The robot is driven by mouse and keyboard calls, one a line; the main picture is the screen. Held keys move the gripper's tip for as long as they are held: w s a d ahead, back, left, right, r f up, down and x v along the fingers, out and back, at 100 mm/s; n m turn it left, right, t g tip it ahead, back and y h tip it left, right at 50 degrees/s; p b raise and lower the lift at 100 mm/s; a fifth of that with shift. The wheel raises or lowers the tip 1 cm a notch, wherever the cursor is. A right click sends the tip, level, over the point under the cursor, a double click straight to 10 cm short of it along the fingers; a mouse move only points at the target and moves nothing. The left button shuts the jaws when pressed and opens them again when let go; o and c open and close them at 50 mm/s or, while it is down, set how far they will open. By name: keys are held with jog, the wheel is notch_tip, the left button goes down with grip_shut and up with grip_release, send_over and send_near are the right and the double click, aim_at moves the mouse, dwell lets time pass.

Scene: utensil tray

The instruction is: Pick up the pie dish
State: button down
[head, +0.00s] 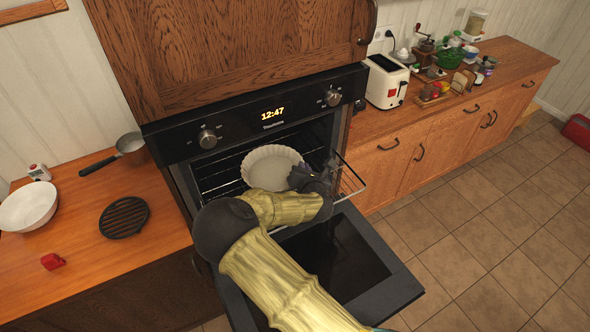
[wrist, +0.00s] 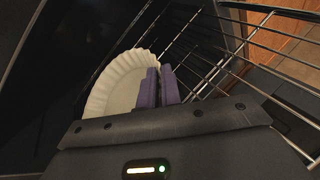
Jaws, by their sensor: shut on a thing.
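The pie dish (head: 268,162) is cream-white and round with a fluted rim. In the head view it is at the mouth of the open oven, over the wire rack; I cannot tell if it touches the rack. My gripper (head: 318,176) is at the dish's right side, and my arm hides the front part of the dish. In the wrist view the dish (wrist: 122,84) shows left of my gripper (wrist: 159,72). The purple fingers are close together, shut on the dish's rim. The exact contact is partly hidden by the fingers.
The oven door (head: 345,262) hangs open below. The left counter holds a white bowl (head: 28,206), a saucepan (head: 128,146) and a black trivet (head: 124,217). A toaster (head: 386,82) stands right of the oven.

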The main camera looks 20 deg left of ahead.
jog(key=shift+r+b, duration=0.4)
jog(key=shift+r, duration=0.15)
jog(key=shift+r+b, duration=0.55)
jog(key=shift+r, duration=0.4)
jog(key=s+d+p, duration=0.1)
jog(key=s+d, duration=0.3)
jog(key=s, duration=0.3)
jog(key=s+d+p, duration=0.1)
jog(key=s+d, duration=0.4)
jog(key=s, duration=0.3)
jog(key=shift+s+r, duration=0.2)
jog(key=shift+r, duration=0.05)
jog(key=shift+d, duration=0.1)
